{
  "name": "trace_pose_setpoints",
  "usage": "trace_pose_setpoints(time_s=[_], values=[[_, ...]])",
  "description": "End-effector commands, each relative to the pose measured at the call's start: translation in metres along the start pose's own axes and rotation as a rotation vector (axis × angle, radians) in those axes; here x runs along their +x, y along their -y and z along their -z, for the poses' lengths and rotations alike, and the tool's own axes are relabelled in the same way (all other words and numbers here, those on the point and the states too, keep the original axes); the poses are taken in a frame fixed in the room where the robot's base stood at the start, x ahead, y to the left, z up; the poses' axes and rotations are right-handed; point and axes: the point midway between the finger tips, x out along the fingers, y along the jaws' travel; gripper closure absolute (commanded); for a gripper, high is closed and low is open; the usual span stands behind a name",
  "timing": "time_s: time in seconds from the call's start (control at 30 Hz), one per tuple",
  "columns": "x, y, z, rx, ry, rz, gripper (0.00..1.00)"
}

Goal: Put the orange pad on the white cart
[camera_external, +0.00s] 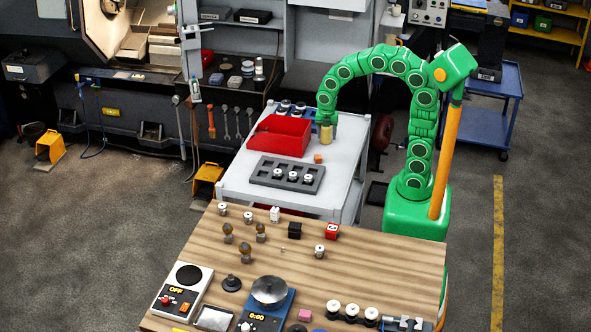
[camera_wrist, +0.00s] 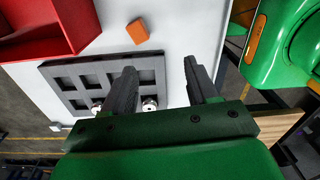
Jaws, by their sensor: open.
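In the wrist view the orange pad (camera_wrist: 138,31) lies on the bare white top (camera_wrist: 185,30), beyond my fingertips and a little left. My gripper (camera_external: 326,124) is over the far right part of the cart in the external view. In the wrist view my gripper (camera_wrist: 160,67) has its two dark fingers spread, with nothing visible between them. It is apart from the pad.
On the cart are a red bin (camera_external: 280,138) and a dark grey pocketed tray (camera_external: 262,173) holding several small pieces. A wooden bench (camera_external: 385,265) with many small parts stands in front. A blue cart (camera_external: 480,125) stands at the right. The cart's right side has bare surface.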

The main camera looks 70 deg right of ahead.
Motion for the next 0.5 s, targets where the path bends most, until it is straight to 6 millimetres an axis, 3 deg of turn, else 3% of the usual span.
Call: trace_pose_setpoints(time_s=[0.5], values=[[-0.023, 0.128, 0.037, 0.881, 0.020, 0.066, 0.42]])
